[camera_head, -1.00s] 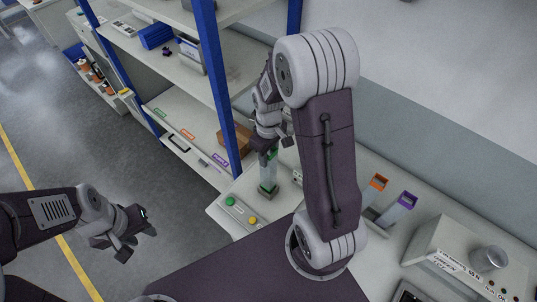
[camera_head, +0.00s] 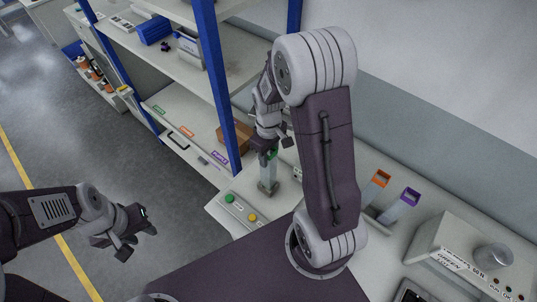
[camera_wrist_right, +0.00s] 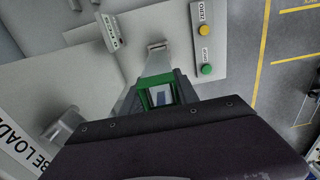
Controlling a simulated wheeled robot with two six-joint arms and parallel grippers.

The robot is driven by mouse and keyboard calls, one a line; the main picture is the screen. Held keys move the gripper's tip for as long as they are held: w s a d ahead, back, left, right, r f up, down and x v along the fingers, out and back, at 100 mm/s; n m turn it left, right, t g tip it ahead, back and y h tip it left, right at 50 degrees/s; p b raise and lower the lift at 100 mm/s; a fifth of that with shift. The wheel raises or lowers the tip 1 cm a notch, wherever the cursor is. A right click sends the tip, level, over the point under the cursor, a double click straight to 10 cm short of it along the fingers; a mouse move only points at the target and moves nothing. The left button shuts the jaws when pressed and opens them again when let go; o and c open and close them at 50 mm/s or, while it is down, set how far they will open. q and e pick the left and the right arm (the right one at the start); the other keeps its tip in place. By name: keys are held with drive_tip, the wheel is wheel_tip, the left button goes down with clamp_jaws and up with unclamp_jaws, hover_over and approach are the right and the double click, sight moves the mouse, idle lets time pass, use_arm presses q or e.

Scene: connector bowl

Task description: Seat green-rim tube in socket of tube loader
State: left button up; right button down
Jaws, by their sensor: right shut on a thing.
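The green-rim tube (camera_head: 270,172) stands about upright at the left end of the bench, a clear square tube with a green top rim. My right gripper (camera_head: 266,150) is shut on its upper part. In the right wrist view the green rim (camera_wrist_right: 160,95) sits between my fingers, and the tube narrows away to the grey socket (camera_wrist_right: 157,45) of the tube loader. The tube's lower end appears at the socket (camera_head: 268,189); I cannot tell how deep it sits. My left gripper (camera_head: 140,230) is open and empty, off to the left over the floor.
A panel with a green button (camera_head: 229,198) and a yellow button (camera_head: 252,217) lies beside the socket. An orange-rim tube (camera_head: 380,179) and a purple-rim tube (camera_head: 410,196) stand tilted to the right. A blue-posted shelf (camera_head: 222,90) rises close behind my right gripper.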

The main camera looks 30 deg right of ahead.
drive_tip(key=shift+f+b, duration=0.9)
drive_tip(key=shift+f, duration=0.3)
drive_tip(key=c, duration=0.8)
unclamp_jaws()
drive_tip(key=shift+c, duration=0.2)
wheel_tip(320, 180, up, 9)
drive_tip(key=shift+r+b, duration=0.1)
drive_tip(key=shift+b, duration=0.45)
